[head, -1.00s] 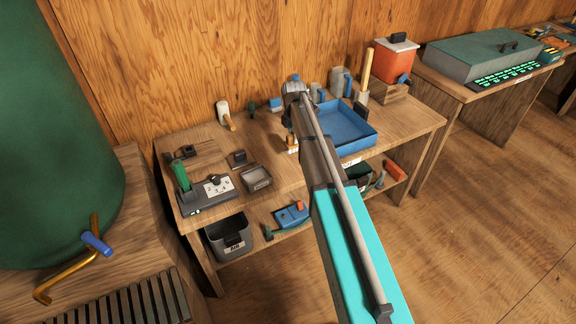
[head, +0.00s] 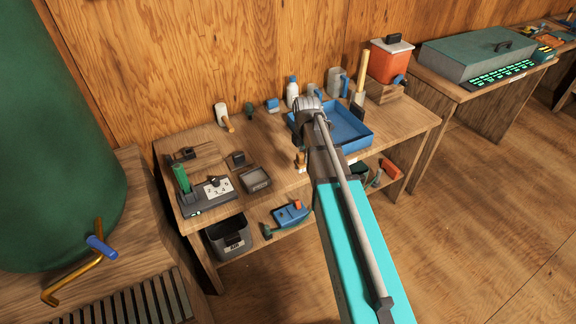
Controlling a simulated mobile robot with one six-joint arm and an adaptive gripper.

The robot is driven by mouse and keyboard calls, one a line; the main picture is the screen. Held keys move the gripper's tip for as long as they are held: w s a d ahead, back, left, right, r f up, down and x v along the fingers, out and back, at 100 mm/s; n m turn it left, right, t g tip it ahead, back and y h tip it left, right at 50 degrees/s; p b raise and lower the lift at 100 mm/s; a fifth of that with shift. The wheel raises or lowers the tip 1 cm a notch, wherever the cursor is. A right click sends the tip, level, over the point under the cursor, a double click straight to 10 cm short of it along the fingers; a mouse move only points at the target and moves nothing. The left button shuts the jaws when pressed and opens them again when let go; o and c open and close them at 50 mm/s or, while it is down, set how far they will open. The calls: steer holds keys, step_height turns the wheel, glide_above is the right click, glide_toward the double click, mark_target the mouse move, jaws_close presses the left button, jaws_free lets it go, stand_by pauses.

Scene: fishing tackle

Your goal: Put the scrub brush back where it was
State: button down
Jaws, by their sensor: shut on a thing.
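My gripper (head: 301,146) hangs below the wrist, over the front part of the workbench and left of the blue tray (head: 354,137). My own arm covers most of it, and the fingertips are hard to make out. It is shut on a small brown and pale thing (head: 300,160), which I take to be the scrub brush. Only a sliver of the brush shows beside my arm, near the bench's front edge. I cannot tell whether it touches the bench top.
White bottle (head: 292,93), mugs (head: 334,80) and an orange container (head: 390,62) stand along the back. A white-headed tool (head: 222,114), a small grey bin (head: 256,180) and a socket box (head: 207,196) lie left. Bare wood lies between them and my gripper.

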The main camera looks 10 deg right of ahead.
stand_by(0.4)
steer(key=w+a+f+b, duration=0.3)
steer(key=w+f+b, duration=0.6)
steer(key=w, duration=0.3)
steer(key=shift+w, duration=0.3)
steer(key=shift+w+f+b, duration=0.55)
steer(key=shift+f+b, duration=0.2)
steer(key=shift+b, duration=0.05)
steer(key=shift+s+f+b, duration=0.15)
steer(key=shift+f+b, duration=1.1)
steer(key=shift+f, duration=0.05)
steer(key=shift+f, duration=0.15)
steer(key=shift+c, duration=2)
jaws_free()
